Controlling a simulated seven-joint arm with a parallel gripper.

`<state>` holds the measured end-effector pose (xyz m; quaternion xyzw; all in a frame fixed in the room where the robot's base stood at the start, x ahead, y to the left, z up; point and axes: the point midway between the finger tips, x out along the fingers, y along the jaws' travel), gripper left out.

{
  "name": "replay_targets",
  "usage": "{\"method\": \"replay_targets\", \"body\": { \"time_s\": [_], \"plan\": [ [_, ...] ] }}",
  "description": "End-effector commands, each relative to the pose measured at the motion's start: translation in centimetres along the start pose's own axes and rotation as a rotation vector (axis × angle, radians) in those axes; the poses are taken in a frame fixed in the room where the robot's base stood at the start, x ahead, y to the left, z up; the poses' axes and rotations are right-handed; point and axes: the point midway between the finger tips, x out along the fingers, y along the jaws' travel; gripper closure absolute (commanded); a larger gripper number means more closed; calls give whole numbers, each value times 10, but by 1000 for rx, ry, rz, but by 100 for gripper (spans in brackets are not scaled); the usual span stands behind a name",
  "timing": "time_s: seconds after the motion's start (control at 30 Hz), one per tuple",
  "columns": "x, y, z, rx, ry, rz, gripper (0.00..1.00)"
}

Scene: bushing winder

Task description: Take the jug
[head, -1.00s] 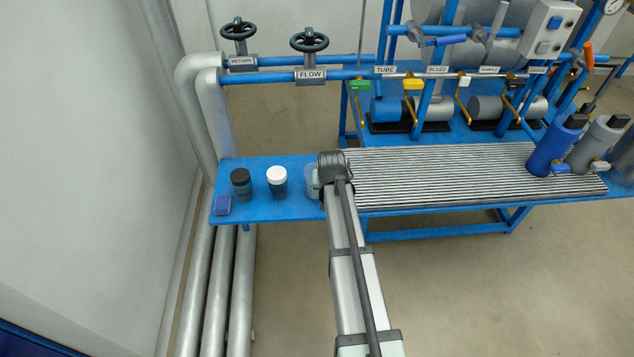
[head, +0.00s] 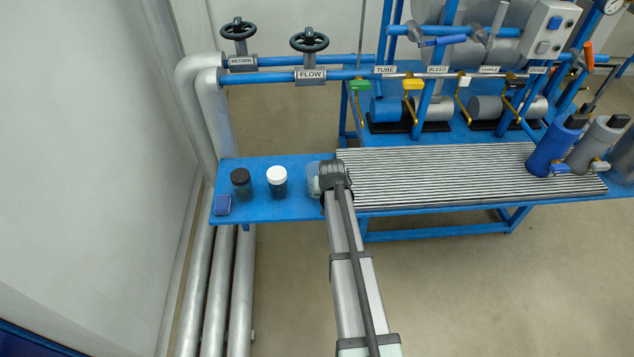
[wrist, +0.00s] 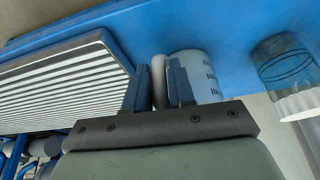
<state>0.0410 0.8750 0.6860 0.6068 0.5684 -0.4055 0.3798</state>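The jug (wrist: 202,76) is a pale, translucent vessel with dark printed marks and an upright rounded handle (wrist: 159,80). In the wrist view the handle stands between the two dark fingers of my gripper (wrist: 159,88), which are close together with little or no gap on either side. My gripper looks shut on the handle. In the head view the jug (head: 313,180) shows only as a pale strip at the left of my gripper (head: 333,172), which hides the rest. The jug appears to stand upright on the blue bench; its base is partly hidden.
A ribbed grey rack (head: 450,178) lies close on the right. Labelled pipes and valves run behind.

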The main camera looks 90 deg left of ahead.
Motion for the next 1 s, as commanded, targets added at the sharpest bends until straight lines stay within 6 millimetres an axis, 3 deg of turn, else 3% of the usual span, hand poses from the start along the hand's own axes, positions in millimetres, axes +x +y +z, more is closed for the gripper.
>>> {"method": "replay_targets", "body": {
  "time_s": [0.13,0.57,1.0],
  "plan": [
    [0,0,0,0,0,0,100],
    [-6,0,-2,0,2,0,100],
    [-68,0,-28,0,1,0,100]
  ]
}}
